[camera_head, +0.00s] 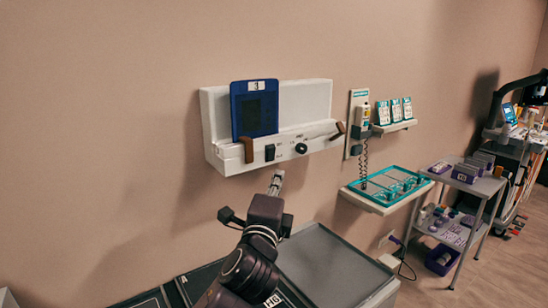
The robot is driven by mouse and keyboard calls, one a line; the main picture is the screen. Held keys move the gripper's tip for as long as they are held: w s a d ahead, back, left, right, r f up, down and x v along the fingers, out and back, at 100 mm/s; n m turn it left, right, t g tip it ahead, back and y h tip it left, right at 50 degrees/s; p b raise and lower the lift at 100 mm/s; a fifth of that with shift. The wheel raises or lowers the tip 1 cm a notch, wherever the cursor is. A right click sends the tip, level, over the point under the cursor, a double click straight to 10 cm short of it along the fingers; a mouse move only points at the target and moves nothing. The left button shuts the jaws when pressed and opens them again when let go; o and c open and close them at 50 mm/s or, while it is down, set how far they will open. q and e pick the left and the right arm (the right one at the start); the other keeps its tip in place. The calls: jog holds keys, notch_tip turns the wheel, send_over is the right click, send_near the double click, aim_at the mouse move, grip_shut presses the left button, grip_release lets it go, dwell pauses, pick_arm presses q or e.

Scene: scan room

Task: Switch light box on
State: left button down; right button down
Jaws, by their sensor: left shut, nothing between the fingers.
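A white light box (305,105) hangs on the wall near the middle of the head view. A dark blue film holder (254,108) marked 3 stands against its left part. The front ledge carries a black rocker switch (270,152), a black knob (301,148) and two brown clips, left (248,149) and right (338,131). Whether the switch is on or off is too small to tell; the panel does not look brightly lit. My left gripper (277,178) is shut and empty, just below the ledge near the switch, apparently apart from it. My right gripper is not in view.
A grey-topped counter (327,265) lies below. To the right are a wall handset (361,118) with a coiled cord, a small shelf of cards (394,125), a shelf with a teal tray (390,186), and a grey cart (463,182). The wall left of the box is bare.

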pick_arm(q)
jog(key=b, duration=0.3)
send_near(274, 155)
jog(key=w+d+r, duration=0.2)
jog(key=w+d, duration=0.1)
jog(key=d, duration=0.1)
jog(key=w+a, duration=0.1)
jog(key=w+a+r, duration=0.1)
jog(key=shift+w+a, duration=0.15)
jog(key=shift+w, duration=0.15)
